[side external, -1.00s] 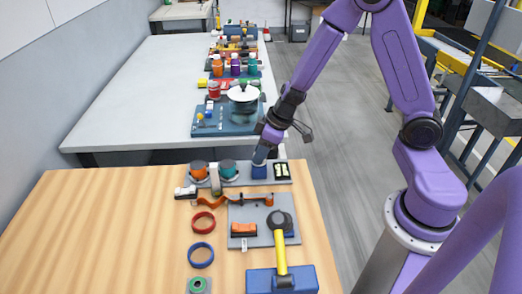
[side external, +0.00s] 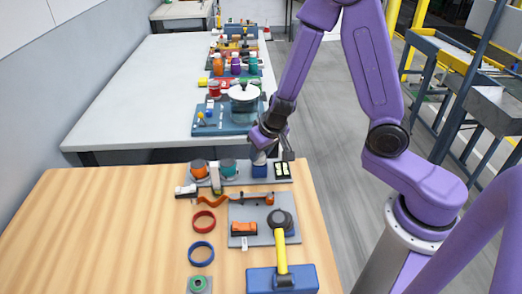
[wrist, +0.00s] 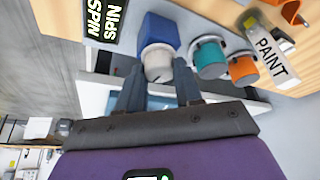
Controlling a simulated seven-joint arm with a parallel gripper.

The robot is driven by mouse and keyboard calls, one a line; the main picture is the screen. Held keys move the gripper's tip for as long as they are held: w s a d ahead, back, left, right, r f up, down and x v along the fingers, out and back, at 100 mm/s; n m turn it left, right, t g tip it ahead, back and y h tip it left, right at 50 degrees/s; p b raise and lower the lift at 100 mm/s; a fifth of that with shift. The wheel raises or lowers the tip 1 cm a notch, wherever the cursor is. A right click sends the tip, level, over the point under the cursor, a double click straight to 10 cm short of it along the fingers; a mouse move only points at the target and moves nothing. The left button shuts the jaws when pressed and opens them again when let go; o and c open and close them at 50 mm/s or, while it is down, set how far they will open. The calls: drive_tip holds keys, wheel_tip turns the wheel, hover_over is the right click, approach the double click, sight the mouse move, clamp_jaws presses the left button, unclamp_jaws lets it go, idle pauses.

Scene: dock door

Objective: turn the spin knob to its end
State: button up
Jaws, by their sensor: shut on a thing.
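The spin knob is a pale, round cap (wrist: 158,60) on a blue block (wrist: 163,32). In the side view the blue block (side external: 259,171) stands on the grey plate at the table's far edge, with the knob (side external: 259,158) above it. My gripper (wrist: 159,68) has one finger on each side of the knob and is shut on it. In the side view my gripper (side external: 262,150) comes down on the knob from above, hiding part of it. A black label reading SPIN (wrist: 103,20) lies beside the block.
Orange (side external: 199,169) and teal (side external: 228,168) round parts stand left of the block, with a PAINT tag (wrist: 268,50) close by. A hammer (side external: 281,250), red ring (side external: 203,222) and blue ring (side external: 201,254) lie nearer. The table's left part is clear.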

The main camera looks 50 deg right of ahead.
drive_tip(key=m+h, duration=0.1)
drive_tip(key=m, duration=0.2)
drive_tip(key=m+g+h, duration=0.1)
drive_tip(key=m, duration=0.2)
drive_tip(key=shift+w+a+m, duration=0.1)
drive_tip(key=shift+a+m, duration=0.1)
drive_tip(key=shift+m, duration=0.2)
drive_tip(key=m+g+h, duration=0.1)
drive_tip(key=m, duration=0.2)
drive_tip(key=shift+m, duration=0.3)
drive_tip(key=shift+w+m+g+h, duration=0.15)
drive_tip(key=shift+m+g, duration=0.3)
drive_tip(key=shift+m, duration=0.45)
drive_tip(key=shift+m+g+h, duration=0.15)
drive_tip(key=shift+m+g, duration=0.3)
drive_tip(key=shift+m, duration=0.45)
drive_tip(key=o, duration=1)
drive_tip(key=shift+o, duration=0.2)
drive_tip(key=v, duration=1.7)
drive_tip(key=shift+r, duration=0.2)
